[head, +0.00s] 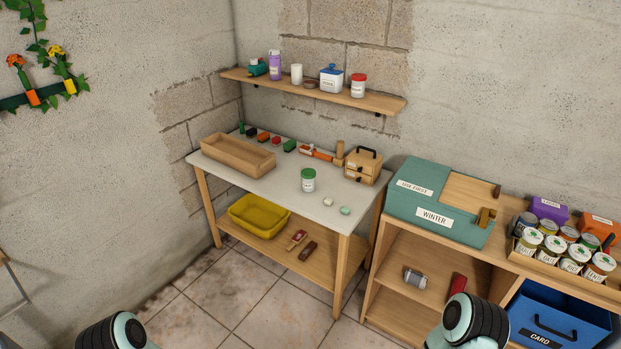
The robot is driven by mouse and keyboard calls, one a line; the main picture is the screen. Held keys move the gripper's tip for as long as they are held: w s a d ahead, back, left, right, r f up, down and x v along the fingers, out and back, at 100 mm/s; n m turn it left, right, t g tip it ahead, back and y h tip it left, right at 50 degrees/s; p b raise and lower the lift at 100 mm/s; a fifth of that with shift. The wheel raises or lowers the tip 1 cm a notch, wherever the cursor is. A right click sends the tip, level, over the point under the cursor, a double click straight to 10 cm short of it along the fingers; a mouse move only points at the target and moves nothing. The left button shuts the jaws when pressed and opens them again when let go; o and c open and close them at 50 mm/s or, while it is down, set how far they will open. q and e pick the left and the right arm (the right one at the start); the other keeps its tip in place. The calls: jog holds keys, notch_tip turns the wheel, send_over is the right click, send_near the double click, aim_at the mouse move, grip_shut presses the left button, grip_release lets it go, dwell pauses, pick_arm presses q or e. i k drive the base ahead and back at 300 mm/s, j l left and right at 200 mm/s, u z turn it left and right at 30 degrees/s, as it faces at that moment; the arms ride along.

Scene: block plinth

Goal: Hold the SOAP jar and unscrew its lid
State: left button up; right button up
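A white jar with a green lid (308,180) stands upright on the grey top of the worktable (275,200), a little right of its middle. Its label is too small to read, so I cannot tell whether it says SOAP. Another jar with a red lid (358,86) stands at the right end of the wall shelf, its label also unreadable. Both lids sit on their jars. Only parts of my two arms show at the bottom edge, far from the jars. Neither gripper shows.
A wooden tray (237,155) and a small drawer box (363,165) flank the green-lidded jar. Two small pale blocks (328,202) lie near the front edge. A green WINTER box (433,217) and a rack of several jars (561,255) stand right. Tiled floor (250,300) in front is clear.

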aim_at(308, 185)
jog(key=i+j+z, duration=0.1)
jog(key=i+z, duration=0.15)
jog(key=z, duration=0.2)
jog(key=i+j+z, duration=0.25)
jog(key=z, duration=0.15)
jog(key=i+j+z, duration=0.15)
jog(key=i+j, duration=0.2)
jog(key=i+j+z, duration=0.2)
jog(key=j, duration=0.4)
jog(key=i, duration=0.1)
